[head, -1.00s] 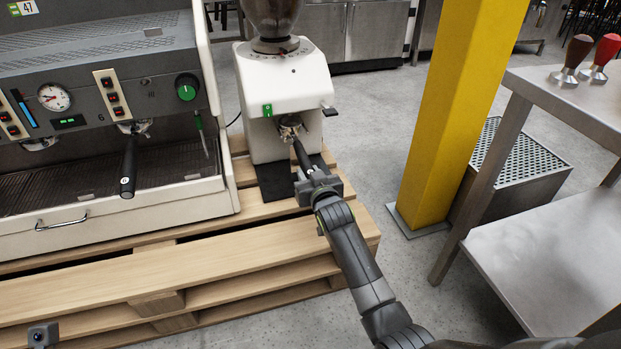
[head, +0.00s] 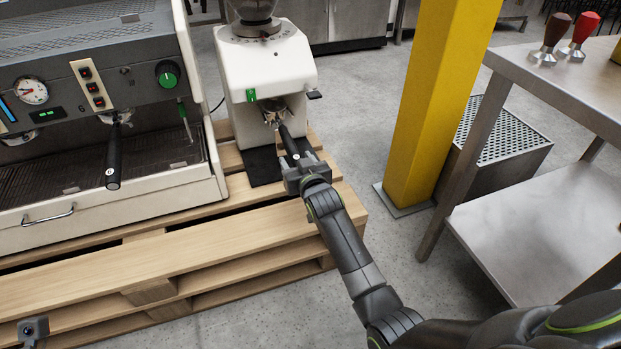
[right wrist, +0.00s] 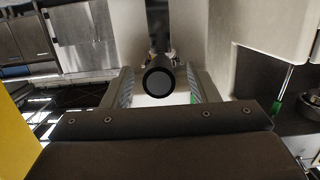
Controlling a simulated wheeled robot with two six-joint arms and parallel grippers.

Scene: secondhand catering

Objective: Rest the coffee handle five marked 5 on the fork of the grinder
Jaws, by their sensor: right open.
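The coffee handle (head: 286,138) sits at the front of the white grinder (head: 266,66), its metal head at the fork (head: 274,112) and its black grip pointing out towards me. It looks rested on the fork, though the contact is hard to see. My right gripper (head: 297,161) is open, its fingers on either side of the outer end of the grip. In the right wrist view the round black end of the coffee handle (right wrist: 158,82) shows between the two fingers with gaps at both sides. Its number is not readable. Part of my left gripper (head: 33,330) shows at the bottom left corner.
An espresso machine (head: 84,66) stands left of the grinder with another black-gripped handle (head: 113,158) in it. Both stand on a wooden pallet (head: 200,255). A yellow pillar (head: 428,110) and a steel table (head: 560,85) with two tampers are on the right.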

